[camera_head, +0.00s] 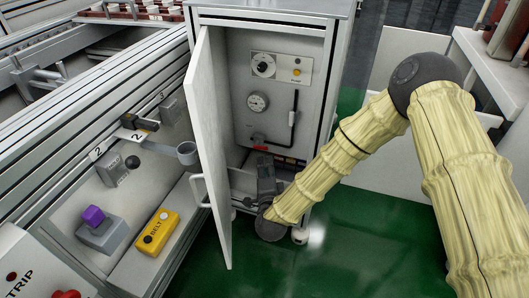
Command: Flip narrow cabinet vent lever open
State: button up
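The narrow cabinet (238,60) stands in the middle with its door (208,130) swung open to the left. On its inner panel are a white dial (263,65), a round gauge (257,102), a long black bar (293,118) standing nearly upright, and a small red-tipped part (261,148) below the gauge. I cannot tell which of these is the vent lever. My gripper (266,172) is at the cabinet's lower opening, below the red part. Its fingertips are small and dark, so their opening is unclear. My sleeved arm comes from the right.
The open door's edge and handle (198,190) stand close left of my gripper. A yellow BELT box (158,232) and a purple-topped switch (94,216) sit on the conveyor side. Green floor (350,245) lies open in front. A white bench (500,75) is at right.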

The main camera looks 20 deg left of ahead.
aim_at(264, 149)
jog(key=b+x, duration=0.4)
jog(key=x, duration=0.6)
jog(key=shift+w+a, duration=0.15)
jog(key=shift+w, duration=0.1)
